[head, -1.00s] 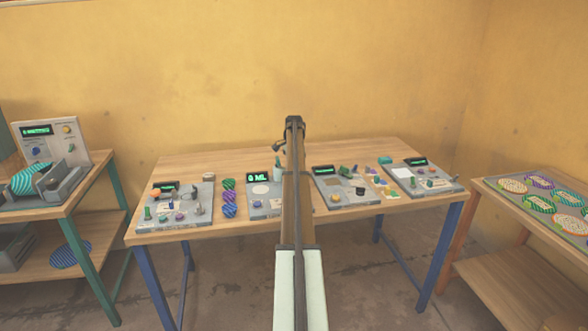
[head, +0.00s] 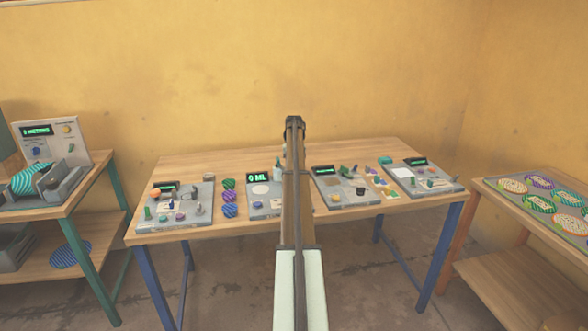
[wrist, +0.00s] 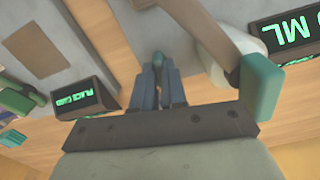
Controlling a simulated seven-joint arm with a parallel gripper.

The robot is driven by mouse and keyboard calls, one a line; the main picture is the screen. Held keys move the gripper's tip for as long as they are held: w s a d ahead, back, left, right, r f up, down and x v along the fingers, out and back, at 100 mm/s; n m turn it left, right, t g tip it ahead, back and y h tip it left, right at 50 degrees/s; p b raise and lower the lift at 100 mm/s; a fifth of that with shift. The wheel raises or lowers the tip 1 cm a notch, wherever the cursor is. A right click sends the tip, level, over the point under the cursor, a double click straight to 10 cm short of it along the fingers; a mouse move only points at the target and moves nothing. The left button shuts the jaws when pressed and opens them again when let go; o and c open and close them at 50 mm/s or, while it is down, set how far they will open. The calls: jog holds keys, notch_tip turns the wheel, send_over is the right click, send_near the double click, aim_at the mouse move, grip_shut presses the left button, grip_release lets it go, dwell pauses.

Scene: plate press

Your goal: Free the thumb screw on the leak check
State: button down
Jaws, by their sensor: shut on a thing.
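My gripper (wrist: 158,82) points at a grey panel (wrist: 120,25) in the wrist view. In the head view my own arm covers the gripper and the screw. The panel stands between a "PLACE CARD" display (wrist: 90,96) and a "0 ML" display (wrist: 291,33). I see no label that names the leak check.
A pale rounded part with a teal end (wrist: 262,88) stands close to the right of my fingers. The wooden table (head: 350,152) holds several grey stations, with striped pieces (head: 229,197) between two of them. Side tables stand left and right.

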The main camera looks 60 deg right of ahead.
jog(key=shift+n, duration=0.8)
jog(key=c, duration=1.2)
grip_release()
notch_tip(320, 180, up, 14)
jog(key=shift+f, duration=0.1)
